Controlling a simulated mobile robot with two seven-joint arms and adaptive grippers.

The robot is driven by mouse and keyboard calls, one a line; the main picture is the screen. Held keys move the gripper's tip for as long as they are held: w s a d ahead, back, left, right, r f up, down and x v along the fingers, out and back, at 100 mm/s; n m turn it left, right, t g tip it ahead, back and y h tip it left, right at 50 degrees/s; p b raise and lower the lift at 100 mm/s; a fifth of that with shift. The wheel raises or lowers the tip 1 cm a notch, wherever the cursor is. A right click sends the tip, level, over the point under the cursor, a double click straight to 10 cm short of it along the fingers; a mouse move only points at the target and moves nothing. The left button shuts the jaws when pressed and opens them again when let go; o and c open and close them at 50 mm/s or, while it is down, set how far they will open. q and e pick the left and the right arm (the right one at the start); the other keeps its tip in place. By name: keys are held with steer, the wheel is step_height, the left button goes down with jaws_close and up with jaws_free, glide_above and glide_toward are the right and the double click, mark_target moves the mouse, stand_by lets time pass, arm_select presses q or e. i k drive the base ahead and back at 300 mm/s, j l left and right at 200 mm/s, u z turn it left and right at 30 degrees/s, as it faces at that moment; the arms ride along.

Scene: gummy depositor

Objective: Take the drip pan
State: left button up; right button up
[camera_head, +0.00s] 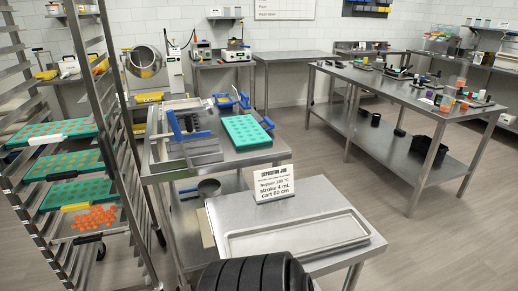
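A long, shallow metal pan (297,235), which looks like the drip pan, lies flat and empty on the near steel table (240,213). Its long side runs along the table's front part, and its right end is close to the table's right edge. Nothing is touching it from above. Neither of my grippers shows in this view.
A job sign (273,184) stands behind the pan. Behind it, a steel cart (165,178) holds blue-handled equipment (189,136) and a green mould tray (246,132). A tall rack (118,130) with trays stands left. A long loaded table (400,92) is at right; floor between is clear.

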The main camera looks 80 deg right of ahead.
mark_target(302, 237)
steer(key=z, duration=3.2)
steer(key=j+z, duration=0.1)
steer(key=z, duration=0.35)
steer(key=j+z, duration=0.1)
steer(key=z, duration=0.3)
steer(key=j+z, duration=0.1)
steer(key=z, duration=0.35)
steer(key=j+z, duration=0.1)
steer(key=z, duration=0.35)
